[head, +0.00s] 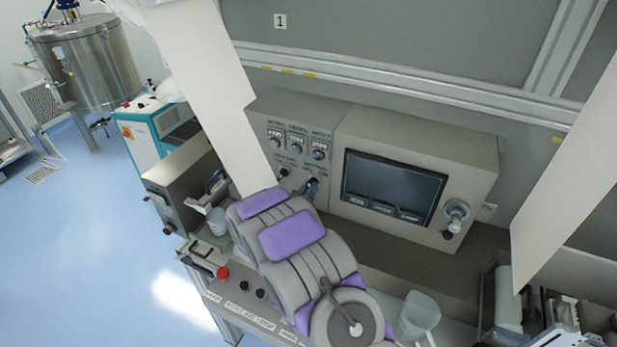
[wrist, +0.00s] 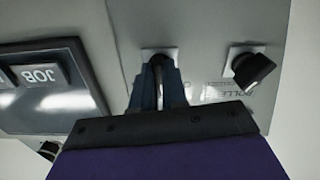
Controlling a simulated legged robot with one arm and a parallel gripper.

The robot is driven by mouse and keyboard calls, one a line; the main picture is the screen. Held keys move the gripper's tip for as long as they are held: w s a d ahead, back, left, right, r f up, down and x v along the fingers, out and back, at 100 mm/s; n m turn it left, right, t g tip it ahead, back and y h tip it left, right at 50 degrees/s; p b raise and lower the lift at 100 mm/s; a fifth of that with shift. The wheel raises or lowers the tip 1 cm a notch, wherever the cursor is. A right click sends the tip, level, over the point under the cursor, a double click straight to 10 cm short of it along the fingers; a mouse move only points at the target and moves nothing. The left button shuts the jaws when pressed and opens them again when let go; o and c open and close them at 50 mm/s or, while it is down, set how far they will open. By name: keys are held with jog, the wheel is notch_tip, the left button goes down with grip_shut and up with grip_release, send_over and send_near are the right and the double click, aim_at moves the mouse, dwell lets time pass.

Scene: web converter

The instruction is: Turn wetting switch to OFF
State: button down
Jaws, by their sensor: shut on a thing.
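The wetting switch (wrist: 159,54) is on the grey control panel, and its pale mounting plate shows in the wrist view. My gripper (wrist: 160,82) is shut on the switch's dark handle, with one finger on either side. The fingers hide much of the handle, so its exact setting cannot be read. In the head view my gripper (head: 313,184) reaches the lower right of the small switch panel (head: 262,112) and covers the switch there.
A second black switch (wrist: 252,70), with a roller label, sits beside it; it also shows in the head view (head: 283,172). Several dials (head: 297,145) are above. A dark screen (head: 393,186) and a grey knob (head: 456,214) are to the right. A clear jug (head: 418,315) stands below.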

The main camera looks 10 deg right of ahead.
jog(key=shift+a+r+n+p, duration=0.1)
jog(key=shift+r+n+p, duration=0.1)
jog(key=shift+n+p, duration=2.1)
jog(key=shift+w, duration=0.1)
jog(key=c, duration=1.2)
grip_release()
jog(key=shift+a+f, duration=0.1)
jog(key=shift+f, duration=0.05)
jog(key=shift+o, duration=0.2)
jog(key=v, duration=1.7)
jog(key=shift+a+b, duration=0.15)
jog(key=shift+b, duration=0.3)
